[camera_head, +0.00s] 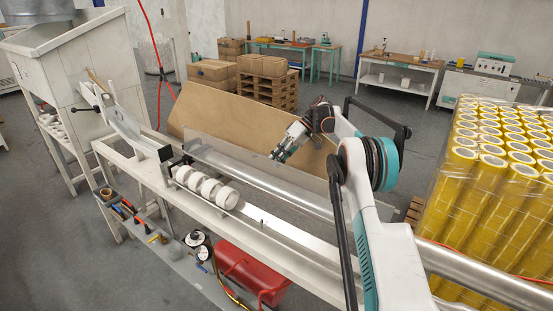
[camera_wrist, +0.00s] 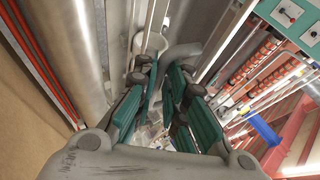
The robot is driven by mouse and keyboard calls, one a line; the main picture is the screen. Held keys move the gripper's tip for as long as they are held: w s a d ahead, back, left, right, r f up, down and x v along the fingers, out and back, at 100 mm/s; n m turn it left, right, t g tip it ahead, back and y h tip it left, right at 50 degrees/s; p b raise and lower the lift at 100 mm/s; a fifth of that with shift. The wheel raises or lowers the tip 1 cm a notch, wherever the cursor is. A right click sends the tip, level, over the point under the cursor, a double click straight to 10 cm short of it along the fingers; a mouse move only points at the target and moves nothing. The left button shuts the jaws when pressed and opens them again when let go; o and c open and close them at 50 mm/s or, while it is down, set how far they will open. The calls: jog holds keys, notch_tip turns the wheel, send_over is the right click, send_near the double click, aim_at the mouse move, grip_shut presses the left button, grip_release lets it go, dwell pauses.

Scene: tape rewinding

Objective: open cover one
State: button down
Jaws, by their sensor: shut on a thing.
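A long clear panel, which looks like the cover (camera_head: 235,150), stands tilted along the winding machine behind its steel roller (camera_head: 262,183). My gripper (camera_head: 277,156) is at the panel's upper edge, near the middle of the machine. The fingers hide the exact contact. The roller also shows along the left of the wrist view (camera_wrist: 72,45).
White tape rolls (camera_head: 205,188) sit on the machine's front rail. A brown board (camera_head: 235,120) leans behind the machine. Yellow tape stacks (camera_head: 490,180) stand at the right. A red tank (camera_head: 250,272) lies below the rail. Pallets (camera_head: 268,90) stand farther back.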

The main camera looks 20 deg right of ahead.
jog(key=shift+d+f, duration=0.4)
jog(key=shift+d, duration=0.1)
jog(key=c, duration=1.9)
grip_release()
jog(key=shift+w, duration=0.1)
jog(key=shift+o, duration=1.1)
jog(key=shift+w+d+f, duration=0.25)
jog(key=shift+w+d, duration=0.1)
jog(key=shift+s+a+r, duration=0.1)
jog(key=shift+s+r, duration=0.05)
jog(key=shift+a+r, duration=0.1)
jog(key=v, duration=0.7)
jog(key=shift+r, duration=0.2)
